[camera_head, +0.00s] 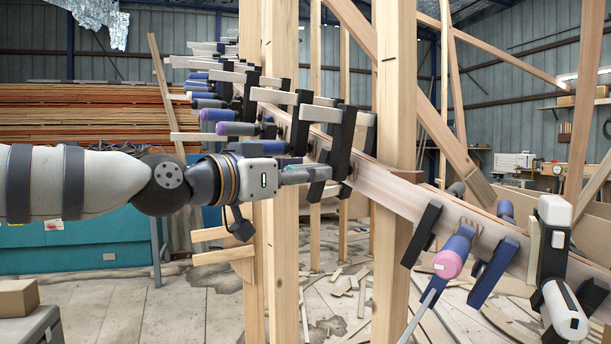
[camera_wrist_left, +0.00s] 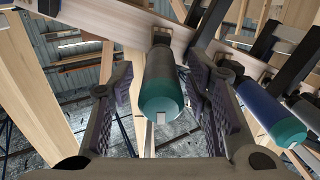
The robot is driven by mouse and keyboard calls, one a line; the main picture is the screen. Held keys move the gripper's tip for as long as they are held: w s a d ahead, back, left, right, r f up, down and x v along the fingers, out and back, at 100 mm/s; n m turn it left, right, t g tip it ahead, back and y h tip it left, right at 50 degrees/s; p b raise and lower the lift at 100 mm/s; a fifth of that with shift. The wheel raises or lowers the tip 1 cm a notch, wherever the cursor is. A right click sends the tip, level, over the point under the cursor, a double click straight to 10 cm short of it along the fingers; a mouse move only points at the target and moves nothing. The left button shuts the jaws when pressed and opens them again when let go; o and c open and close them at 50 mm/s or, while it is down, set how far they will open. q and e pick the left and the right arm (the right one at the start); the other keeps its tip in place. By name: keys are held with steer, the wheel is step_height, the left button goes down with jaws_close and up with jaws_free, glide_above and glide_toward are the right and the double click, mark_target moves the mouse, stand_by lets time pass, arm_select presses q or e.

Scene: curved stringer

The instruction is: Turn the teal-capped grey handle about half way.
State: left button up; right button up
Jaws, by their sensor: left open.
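The grey handle with a teal cap (camera_wrist_left: 166,92) points toward the camera in the left wrist view, below a pale wooden beam (camera_wrist_left: 105,17). A small white mark shows on the cap's end. My left gripper (camera_wrist_left: 165,112) is open, with one dark padded finger on each side of the handle. Gaps seem to show between the pads and the handle; I cannot tell if either touches. In the head view, my left gripper (camera_head: 308,173) reaches from the left to the row of clamps and mostly hides this handle. My right gripper is not in view.
A blue handle with a teal end (camera_wrist_left: 276,118) hangs close on the right in the wrist view. Several clamps line the curved beam (camera_head: 385,190), including a pink-capped handle (camera_head: 450,262). Upright wooden posts (camera_head: 400,90) stand close around the arm.

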arm_select(q)
steer(key=shift+w+d, duration=0.25)
steer(key=shift+w, duration=0.05)
jaws_close()
